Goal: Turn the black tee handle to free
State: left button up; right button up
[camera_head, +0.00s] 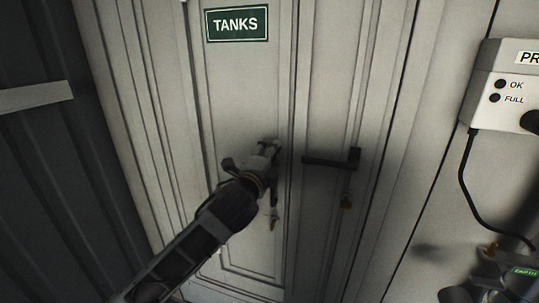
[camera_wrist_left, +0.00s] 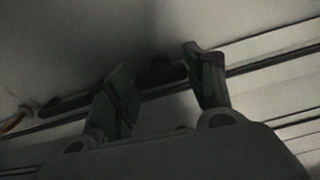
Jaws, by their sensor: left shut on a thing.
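My left gripper (camera_head: 268,152) reaches up to the left door panel below the TANKS sign. In the left wrist view its two fingers (camera_wrist_left: 160,86) are shut around a dark bar (camera_wrist_left: 68,101), which I take to be the black tee handle. The bar runs out past the left finger, close to the pale door face. In the head view the gripper hides most of this handle, so I cannot read its angle.
The green TANKS sign (camera_head: 236,23) is above. A grey box (camera_head: 507,88) with a black cable (camera_head: 464,180) is at right.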

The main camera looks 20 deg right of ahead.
pick_arm(q)
jog(key=shift+r+n, duration=0.15)
jog(key=shift+n, duration=0.25)
jog(key=o, duration=1)
jog(key=v, duration=1.2)
dwell(0.5)
